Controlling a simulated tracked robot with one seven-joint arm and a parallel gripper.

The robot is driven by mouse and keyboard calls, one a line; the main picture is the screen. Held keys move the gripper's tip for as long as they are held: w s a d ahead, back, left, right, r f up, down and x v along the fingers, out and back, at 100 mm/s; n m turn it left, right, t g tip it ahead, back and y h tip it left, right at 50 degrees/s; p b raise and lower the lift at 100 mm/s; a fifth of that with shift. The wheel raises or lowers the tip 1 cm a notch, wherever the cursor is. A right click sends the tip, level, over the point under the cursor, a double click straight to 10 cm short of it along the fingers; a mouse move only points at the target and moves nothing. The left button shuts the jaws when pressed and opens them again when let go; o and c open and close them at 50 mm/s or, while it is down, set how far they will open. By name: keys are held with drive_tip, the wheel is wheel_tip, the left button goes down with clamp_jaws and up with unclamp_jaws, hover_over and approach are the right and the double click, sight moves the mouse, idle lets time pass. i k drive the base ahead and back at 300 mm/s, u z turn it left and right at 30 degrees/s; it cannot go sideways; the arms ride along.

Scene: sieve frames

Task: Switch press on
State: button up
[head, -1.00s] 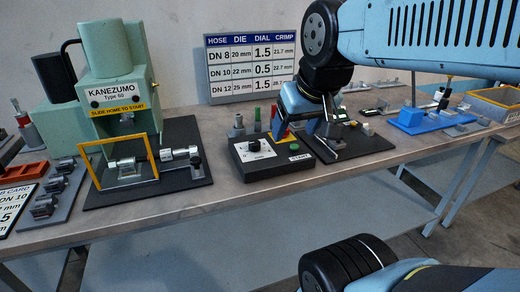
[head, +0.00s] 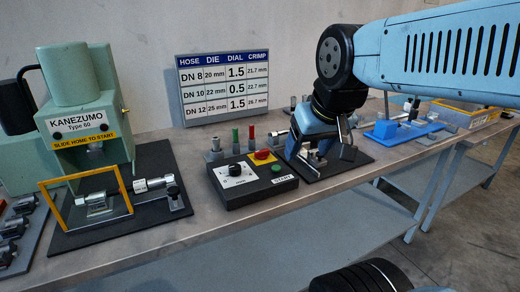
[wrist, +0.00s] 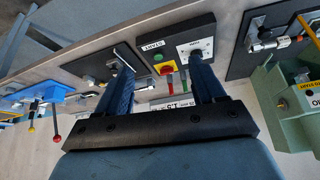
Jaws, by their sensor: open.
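The green press (head: 85,120), marked KANEZUMO, stands at the left with a yellow frame (head: 62,228) in front. A black control box (head: 255,197) sits right of it, with a dial (head: 236,169), a green START button (head: 276,168) and a red switch on a yellow plate (head: 262,156). The red switch (wrist: 163,69) also shows in the wrist view between my finger outlines. My gripper (wrist: 160,66) is open and empty. In the head view my gripper (head: 318,150) is right of the box, its tips partly hidden; I cannot tell if they touch anything.
A dark board with small metal fittings (head: 345,160) lies under my gripper. Several coloured pegs (head: 236,140) stand behind the box. A HOSE/DIE chart (head: 222,88) stands against the wall. A blue fixture (head: 400,130) is farther right. The bench front edge is clear.

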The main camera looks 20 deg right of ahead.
sight(261, 155)
drive_tip(key=u, duration=1.3)
drive_tip(key=k, duration=0.95)
drive_tip(key=z, duration=1)
drive_tip(key=i, duration=1)
drive_tip(key=u, duration=0.05)
